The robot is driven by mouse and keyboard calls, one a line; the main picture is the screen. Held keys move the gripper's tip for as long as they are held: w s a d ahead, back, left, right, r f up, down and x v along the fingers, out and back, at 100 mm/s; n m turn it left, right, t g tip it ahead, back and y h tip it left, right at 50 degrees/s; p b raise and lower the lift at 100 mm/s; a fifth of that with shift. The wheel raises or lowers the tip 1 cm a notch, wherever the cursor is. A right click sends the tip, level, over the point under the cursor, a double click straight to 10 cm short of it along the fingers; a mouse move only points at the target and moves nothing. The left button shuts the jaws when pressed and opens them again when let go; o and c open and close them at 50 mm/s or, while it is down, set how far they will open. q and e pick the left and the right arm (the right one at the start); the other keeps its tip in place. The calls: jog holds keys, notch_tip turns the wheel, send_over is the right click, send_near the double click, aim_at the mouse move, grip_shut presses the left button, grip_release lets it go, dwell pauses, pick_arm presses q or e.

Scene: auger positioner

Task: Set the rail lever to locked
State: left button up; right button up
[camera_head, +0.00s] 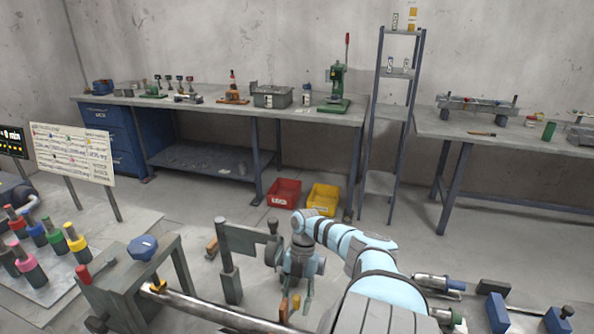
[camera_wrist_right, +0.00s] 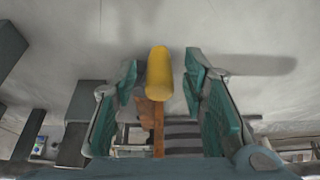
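In the head view my right gripper (camera_head: 295,300) points down over the metal rail (camera_head: 215,313) near the bottom centre. A small lever with a yellow end (camera_head: 296,302) and an orange-brown part (camera_head: 284,311) shows between or just beside its fingertips. In the right wrist view the yellow lever handle (camera_wrist_right: 159,73) stands between the two green fingers of my right gripper (camera_wrist_right: 165,78), with its orange stem below. Gaps show on both sides of the handle, so the fingers are open around it without visible contact. The lever's lock marking cannot be read. My left gripper is not in view.
A grey post with a crossbar (camera_head: 230,270) stands left of my right gripper. A bracket with a blue knob (camera_head: 143,247) holds the rail's left end. Coloured pegs (camera_head: 55,238) stand at far left. Red (camera_head: 284,193) and yellow (camera_head: 323,199) bins are on the floor behind.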

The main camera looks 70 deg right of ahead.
jog(key=v, duration=1.2)
jog(key=shift+c, duration=0.3)
